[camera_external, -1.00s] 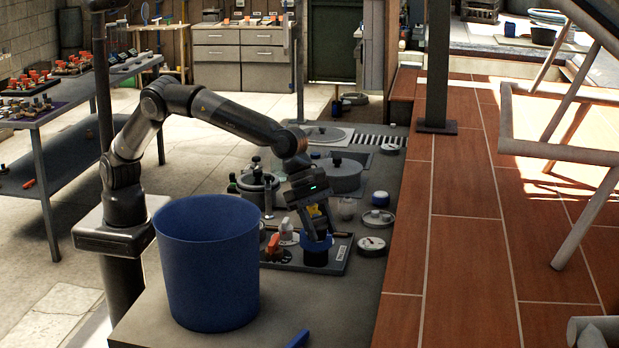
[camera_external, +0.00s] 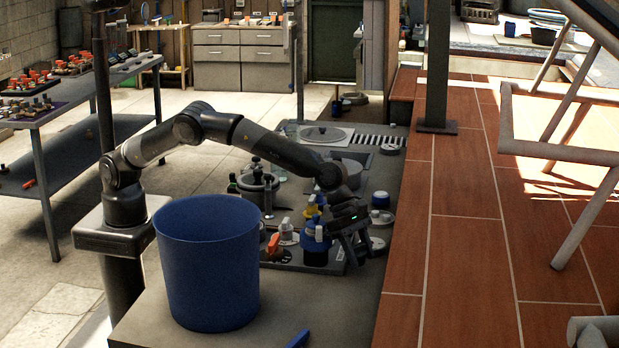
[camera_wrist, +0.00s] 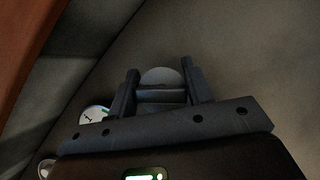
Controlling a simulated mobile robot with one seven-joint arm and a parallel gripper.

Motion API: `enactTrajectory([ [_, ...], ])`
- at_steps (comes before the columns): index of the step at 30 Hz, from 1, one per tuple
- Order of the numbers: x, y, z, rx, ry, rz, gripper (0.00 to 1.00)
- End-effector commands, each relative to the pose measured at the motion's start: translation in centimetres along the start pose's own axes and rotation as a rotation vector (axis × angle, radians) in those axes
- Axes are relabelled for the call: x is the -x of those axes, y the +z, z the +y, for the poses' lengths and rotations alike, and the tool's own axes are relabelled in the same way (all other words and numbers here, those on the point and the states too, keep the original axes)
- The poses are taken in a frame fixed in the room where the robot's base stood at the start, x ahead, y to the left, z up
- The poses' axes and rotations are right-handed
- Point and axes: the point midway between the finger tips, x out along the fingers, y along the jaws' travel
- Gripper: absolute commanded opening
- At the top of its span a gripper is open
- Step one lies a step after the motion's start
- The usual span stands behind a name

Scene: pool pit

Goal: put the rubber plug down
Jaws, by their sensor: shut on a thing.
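My gripper (camera_external: 357,256) points down at the right end of the dark tray (camera_external: 338,262), beside a blue fitting (camera_external: 318,244), low over the grey counter. In the wrist view my gripper (camera_wrist: 160,88) is shut on a grey, round-edged piece, which I take to be the rubber plug (camera_wrist: 162,75). Its rounded edge shows beyond and between the fingers; the rest is hidden. The plug cannot be made out in the external view. I cannot tell whether it touches the counter.
A large blue bin (camera_external: 207,265) stands at the counter's front left. A round gauge (camera_external: 376,244) lies right of my gripper; a gauge also shows in the wrist view (camera_wrist: 95,115). A pump pot (camera_external: 258,188) stands behind. Bare counter (camera_external: 345,305) lies in front; the tiled deck (camera_external: 465,240) is right.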

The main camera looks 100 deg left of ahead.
Motion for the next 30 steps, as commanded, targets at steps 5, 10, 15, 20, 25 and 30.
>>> enactTrajectory([
  [5, -1.0, -0.6, 0.0, 0.001, 0.001, 0.000, 0.19],
  [10, -1.0, -0.6, 0.0, 0.001, 0.001, 0.000, 0.19],
  [15, -1.5, -0.8, 0.0, 0.001, 0.001, 0.000, 0.19],
  [20, -1.9, -1.1, 0.0, 0.001, 0.001, 0.000, 0.19],
  [25, -2.1, -1.2, 0.0, 0.001, 0.000, 0.000, 0.19],
  [30, -2.1, -1.2, -0.1, 0.001, 0.000, 0.001, 0.60],
])
